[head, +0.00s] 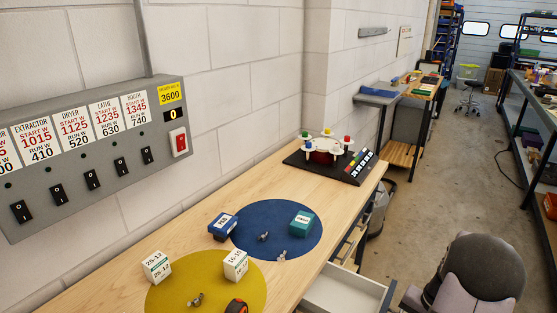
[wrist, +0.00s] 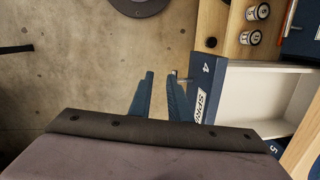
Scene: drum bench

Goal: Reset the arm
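My gripper (wrist: 160,78) shows in the wrist view as two dark blue fingers with a clear gap and nothing between them. It hangs over the concrete floor just left of an open drawer (wrist: 206,88) with a dark blue front marked 4. A small metal handle (wrist: 183,78) on that front is beside the right fingertip; I cannot tell whether they touch. In the head view, a mauve and dark grey part of my arm (head: 475,270) is at bottom right, beside the pulled-out drawer (head: 345,292). The fingers are not visible there.
The wooden bench (head: 190,228) bears a blue mat (head: 275,245), a yellow mat (head: 235,292), small boxes, metal pieces and a black rack (head: 340,168). A grey switch panel (head: 95,160) is on the wall. Floor right of the bench is open (head: 425,200).

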